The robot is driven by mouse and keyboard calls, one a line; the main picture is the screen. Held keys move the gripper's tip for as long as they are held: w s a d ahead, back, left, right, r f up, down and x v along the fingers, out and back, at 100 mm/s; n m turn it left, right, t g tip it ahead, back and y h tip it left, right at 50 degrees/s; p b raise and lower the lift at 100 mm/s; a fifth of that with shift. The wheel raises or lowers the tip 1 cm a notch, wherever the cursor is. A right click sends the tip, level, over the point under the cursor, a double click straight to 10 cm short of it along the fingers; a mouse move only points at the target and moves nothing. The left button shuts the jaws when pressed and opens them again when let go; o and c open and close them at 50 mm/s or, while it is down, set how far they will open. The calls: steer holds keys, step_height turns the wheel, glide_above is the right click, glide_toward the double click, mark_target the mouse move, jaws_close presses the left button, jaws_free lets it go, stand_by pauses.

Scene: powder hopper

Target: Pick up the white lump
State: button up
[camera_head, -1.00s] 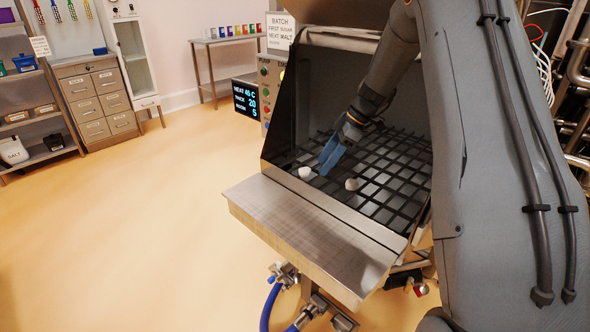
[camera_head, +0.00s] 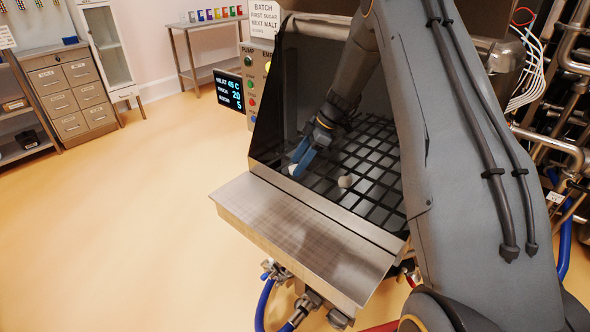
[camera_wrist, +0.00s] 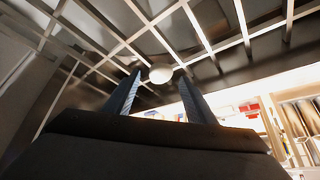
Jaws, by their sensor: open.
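One white lump (camera_head: 293,170) lies on the dark grid inside the hopper, partly hidden behind my gripper's blue fingers. In the wrist view a white lump (camera_wrist: 160,75) shows between the two fingertips, with a gap on each side. My gripper (camera_head: 299,166) is open, pointing down at the grid close to this lump; its fingers (camera_wrist: 160,84) hold nothing.
The black grid (camera_head: 372,186) has open square gaps. The hopper's dark side wall (camera_head: 270,125) stands left of my gripper. A bare metal ledge (camera_head: 300,235) runs along the front. A control panel with a display (camera_head: 229,90) is at the left.

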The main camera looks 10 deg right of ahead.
steer(key=shift+a+f, duration=0.15)
steer(key=shift+f, duration=0.25)
steer(key=c, duration=1.1)
